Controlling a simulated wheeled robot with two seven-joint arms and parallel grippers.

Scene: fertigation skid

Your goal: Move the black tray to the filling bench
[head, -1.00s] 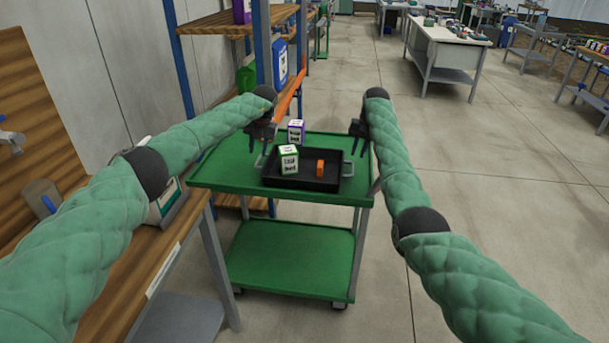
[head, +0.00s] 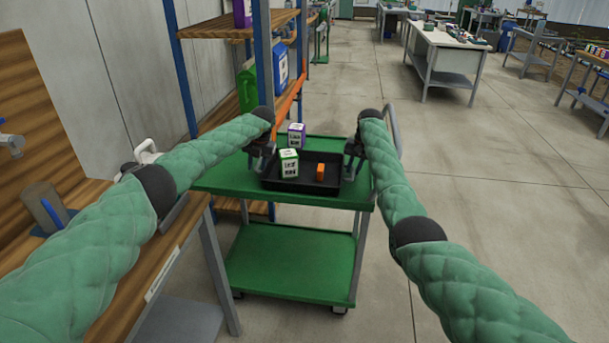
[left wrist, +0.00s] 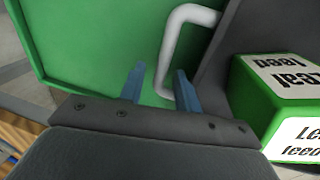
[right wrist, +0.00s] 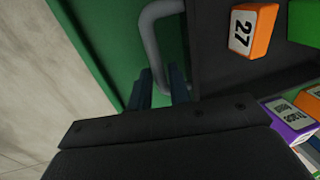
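The black tray (head: 330,183) sits on the green cart's (head: 228,178) top shelf. My right gripper (head: 350,162) is at the right end; in the right wrist view the handle (right wrist: 149,38) lies between close-set fingers. Whether they grip it is unclear.
A wooden bench (head: 110,290) stands at the left front. A shelf rack with a blue container (head: 279,68) and a green one (head: 247,90) is behind the cart. A white-topped table (head: 445,45) stands farther back.

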